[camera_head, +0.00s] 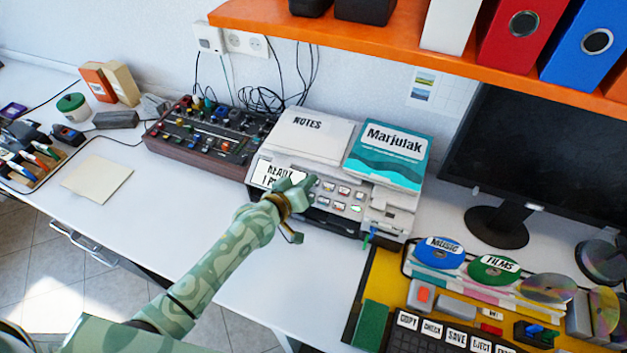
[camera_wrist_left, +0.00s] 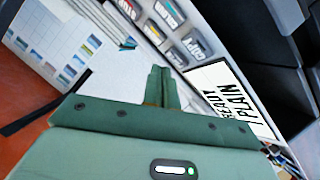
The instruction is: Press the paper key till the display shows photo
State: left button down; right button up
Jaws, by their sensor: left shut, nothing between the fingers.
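The printer (camera_head: 388,222) stands on the white desk with a panel of several small keys (camera_head: 344,190). Its display (camera_head: 268,174) is partly covered by my left gripper in the head view; in the left wrist view the display (camera_wrist_left: 222,92) reads READY and PLAIN. My left gripper (camera_head: 302,186) is shut and empty, its tips over the panel between the display and the keys. In the left wrist view its closed fingers (camera_wrist_left: 160,82) point at the panel, with labelled keys (camera_wrist_left: 172,14) beyond. I cannot tell which key is the paper key, or whether the tips touch one.
A NOTES pad (camera_head: 305,132) and a Marjutak book (camera_head: 388,150) lie on the printer. A mixer box (camera_head: 200,150) stands left of it, and a disc tray and a monitor (camera_head: 550,150) to the right. An orange shelf (camera_head: 400,50) hangs above.

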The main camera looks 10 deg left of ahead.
pick_arm(q)
jog(key=shift+w+f, duration=0.1)
jog(key=shift+f, duration=0.05)
jog(key=shift+w+f+b, duration=0.1)
jog(key=shift+f+b, duration=0.15)
jog(key=shift+b, duration=0.05)
jog(key=shift+w+f+b, duration=0.2)
jog(key=shift+f+b, duration=0.15)
dwell(0.8)
jog(key=shift+r, duration=0.1)
jog(key=shift+s+r+p, duration=0.4)
jog(key=shift+r+p, duration=0.25)
jog(key=shift+p, duration=0.35)
jog(key=shift+s+r+p, duration=0.25)
jog(key=shift+r+p, duration=0.4)
jog(key=shift+p, duration=0.1)
jog(key=r+p, duration=0.1)
jog(key=s+r+p, duration=0.2)
jog(key=p, duration=0.1)
jog(key=shift+a, duration=0.25)
